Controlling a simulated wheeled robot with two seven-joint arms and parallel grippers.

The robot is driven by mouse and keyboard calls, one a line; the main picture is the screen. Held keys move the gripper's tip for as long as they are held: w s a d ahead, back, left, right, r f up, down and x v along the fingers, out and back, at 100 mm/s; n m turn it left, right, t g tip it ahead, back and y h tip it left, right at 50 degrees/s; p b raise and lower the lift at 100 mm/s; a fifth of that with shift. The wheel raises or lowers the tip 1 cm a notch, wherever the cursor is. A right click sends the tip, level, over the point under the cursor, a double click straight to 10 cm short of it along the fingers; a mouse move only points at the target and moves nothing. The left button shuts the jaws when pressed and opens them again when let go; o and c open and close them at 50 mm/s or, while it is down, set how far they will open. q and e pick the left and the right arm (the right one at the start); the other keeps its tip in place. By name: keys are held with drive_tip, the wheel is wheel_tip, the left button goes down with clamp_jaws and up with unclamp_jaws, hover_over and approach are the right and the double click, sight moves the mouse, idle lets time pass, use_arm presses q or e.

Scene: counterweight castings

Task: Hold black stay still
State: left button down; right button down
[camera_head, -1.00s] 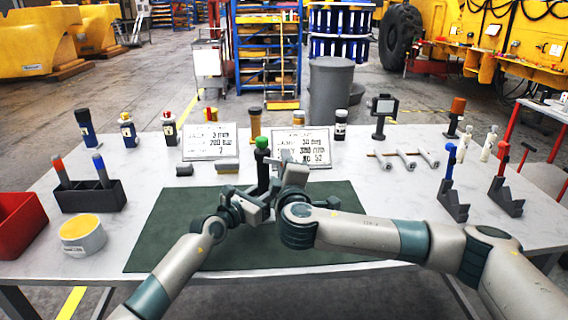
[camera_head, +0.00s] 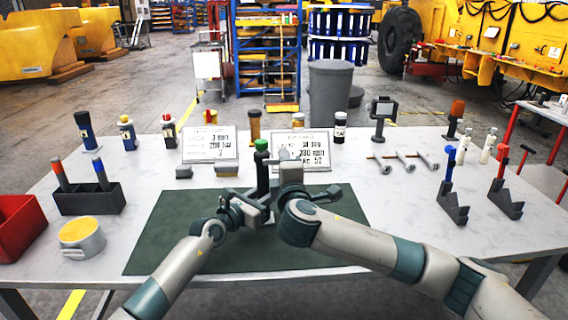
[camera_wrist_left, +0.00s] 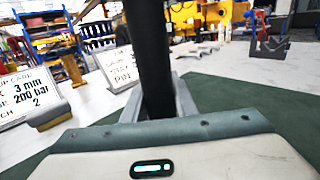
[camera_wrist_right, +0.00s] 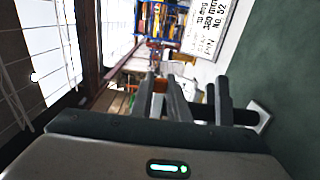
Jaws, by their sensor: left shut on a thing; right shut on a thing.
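The black stay (camera_head: 262,170) stands upright over the green mat, with a green top (camera_head: 261,145). My left gripper (camera_head: 246,207) is shut on its lower part. In the left wrist view the black stay (camera_wrist_left: 148,50) rises between the left fingers. My right gripper (camera_head: 289,163) is close to the right of the stay. In the right wrist view the right fingers (camera_wrist_right: 168,95) are nearly together, with something small and orange-brown (camera_wrist_right: 160,86) seen between them. I cannot tell what it is. The black stay (camera_wrist_right: 232,115) lies just right of these fingers in that view.
Two printed cards (camera_head: 208,145) stand behind the green mat (camera_head: 175,230). A black holder (camera_head: 90,199), a yellow-topped tub (camera_head: 81,237) and a red bin (camera_head: 20,225) are at left. Brackets with blue and red tops (camera_head: 453,205) stand at right. The mat's front is clear.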

drive_tip(key=c, duration=1.7)
unclamp_jaws()
drive_tip(key=s, duration=1.2)
drive_tip(key=shift+d, duration=0.25)
use_arm(q)
drive_tip(key=c, duration=1.4)
unclamp_jaws()
drive_tip(key=shift+o, duration=0.2)
drive_tip(key=shift+s, duration=0.1)
